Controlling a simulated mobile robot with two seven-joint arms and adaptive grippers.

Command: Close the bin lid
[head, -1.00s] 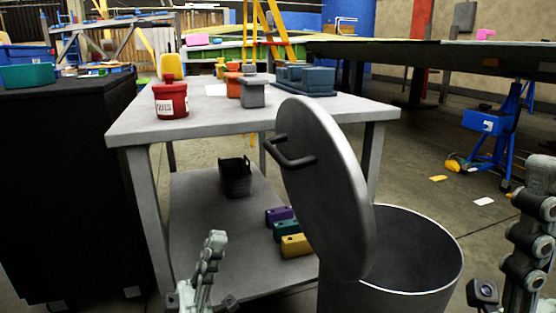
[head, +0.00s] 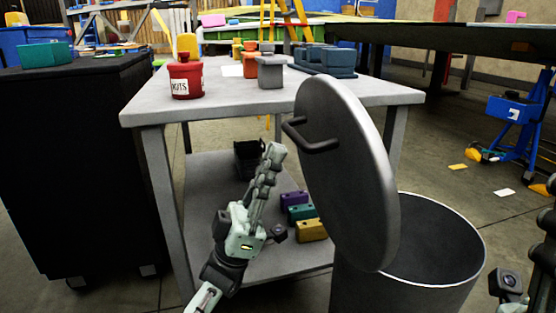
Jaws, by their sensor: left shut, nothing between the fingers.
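The grey metal bin (head: 400,292) stands at the lower right, its round mouth open. Its lid (head: 345,165) stands up, tilted, at the bin's left side, with a dark bar handle (head: 312,140) on the face toward the left. My left gripper (head: 274,152) is shut and empty, pointing up, to the left of the lid and a little below the handle, apart from it in the picture. My right arm shows only in part at the right edge; its fingertips are out of the picture.
A grey table (head: 225,100) behind carries a red pot (head: 185,76) and blue-grey blocks (head: 330,58). Its lower shelf holds a black basket (head: 247,160) and purple, teal and yellow blocks (head: 312,230). A black cabinet (head: 70,170) stands left. Floor right of the bin is clear.

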